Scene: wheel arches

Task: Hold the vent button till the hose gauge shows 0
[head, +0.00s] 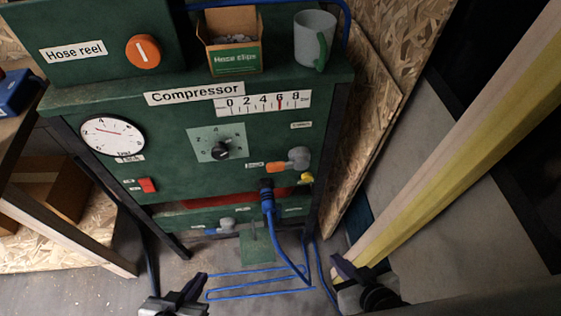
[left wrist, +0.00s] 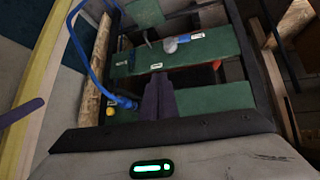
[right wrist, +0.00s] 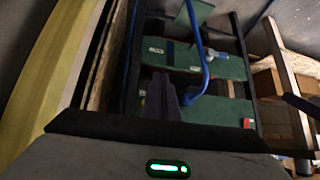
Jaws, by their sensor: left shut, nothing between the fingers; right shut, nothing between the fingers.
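The green compressor panel (head: 175,170) fills the middle of the head view. Its straight gauge (head: 262,103), marked 0 to 8, has a red pointer near 6. A small yellow button (head: 307,178) sits low on the panel's right, beside the blue hose's plug (head: 267,192); it also shows in the left wrist view (left wrist: 111,112). I cannot read a vent label. My left gripper (head: 188,288) is shut and empty, low in front of the panel. My right gripper (head: 346,268) is shut and empty, below and right of the button. Neither touches the panel.
A round dial (head: 112,135), a black knob (head: 220,151), an orange-handled valve (head: 285,163) and a red switch (head: 147,185) are on the panel. The blue hose (head: 285,240) hangs to the floor. A yellow-edged beam (head: 450,150) stands at right. A mug (head: 315,40) stands on top.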

